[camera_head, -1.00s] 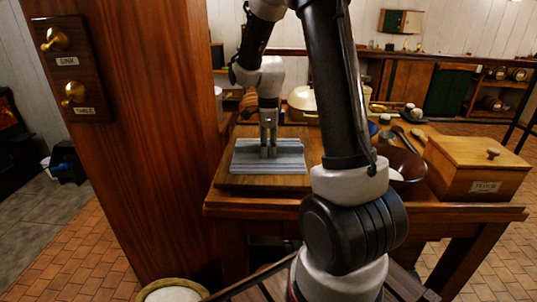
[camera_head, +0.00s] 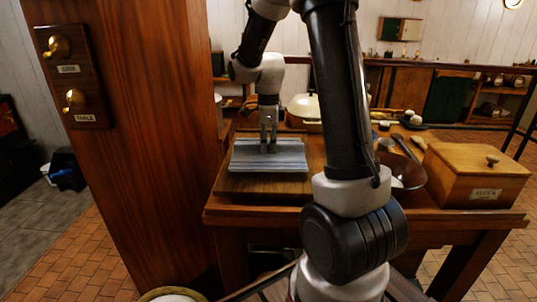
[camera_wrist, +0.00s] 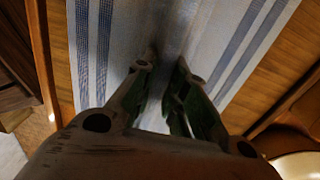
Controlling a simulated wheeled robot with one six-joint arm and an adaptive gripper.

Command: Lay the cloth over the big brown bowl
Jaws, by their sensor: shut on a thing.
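The cloth (camera_head: 287,160) is pale grey-blue with darker stripes and lies flat on a wooden board (camera_head: 262,183) at the left of the table. My gripper (camera_head: 269,149) points down at the middle of the cloth and is shut on it. In the wrist view the fingertips (camera_wrist: 168,65) meet at a raised fold of the striped cloth (camera_wrist: 120,45). The big brown bowl (camera_head: 411,172) stands to the right on the table, partly hidden behind my arm. A pale thing shows inside it.
A wooden flour box (camera_head: 478,175) stands right of the bowl. A cream pot (camera_head: 305,108) is behind the board. Spoons (camera_head: 406,145) and small items lie behind the bowl. A wooden pillar (camera_head: 150,150) rises close on the left.

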